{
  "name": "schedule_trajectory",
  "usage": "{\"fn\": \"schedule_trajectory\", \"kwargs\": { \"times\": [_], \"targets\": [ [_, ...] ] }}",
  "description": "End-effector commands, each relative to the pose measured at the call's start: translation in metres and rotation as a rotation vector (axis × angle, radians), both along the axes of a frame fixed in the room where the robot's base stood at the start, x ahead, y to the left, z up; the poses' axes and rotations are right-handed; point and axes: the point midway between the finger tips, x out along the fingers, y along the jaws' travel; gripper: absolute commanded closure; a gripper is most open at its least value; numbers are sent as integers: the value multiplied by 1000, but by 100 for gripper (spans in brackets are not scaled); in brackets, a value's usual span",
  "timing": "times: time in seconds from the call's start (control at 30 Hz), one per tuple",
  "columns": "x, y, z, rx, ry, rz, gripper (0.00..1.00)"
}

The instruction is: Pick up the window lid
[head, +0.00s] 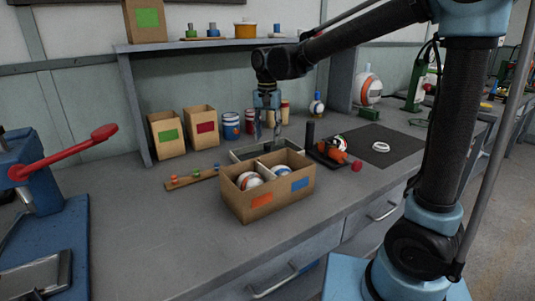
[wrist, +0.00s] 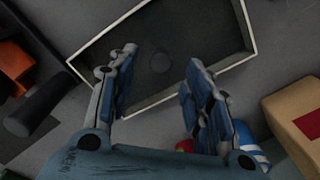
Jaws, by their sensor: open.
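The rectangular piece with a pale rim, a dark grey panel and a faint round knob near its middle looks like the window lid (wrist: 205,32). In the head view the window lid (head: 246,152) lies just behind the open cardboard box (head: 285,203), which hides part of its front. My gripper (head: 267,136) points down over it with its fingers apart and empty. In the wrist view my gripper (wrist: 161,60) has a finger on each side of the round knob. The knob is not held. I cannot tell how high the fingertips are above the panel.
The cardboard box holds striped balls (head: 249,181). An orange-and-black fixture (head: 333,150) stands to the right, by a dark mat (head: 384,146). Small cartons (head: 166,135) and a blue-striped can (head: 231,126) stand behind. A red-handled press (head: 45,180) is at left. The front-left bench is clear.

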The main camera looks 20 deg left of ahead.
Motion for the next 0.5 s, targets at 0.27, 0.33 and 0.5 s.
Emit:
{"fn": "schedule_trajectory", "kwargs": {
  "times": [0.27,0.33,0.5],
  "targets": [
    [0,0,-31,0,0,0,54],
    [0,0,-33,0,0,0,54],
    [0,0,-33,0,0,0,54]
  ]
}}
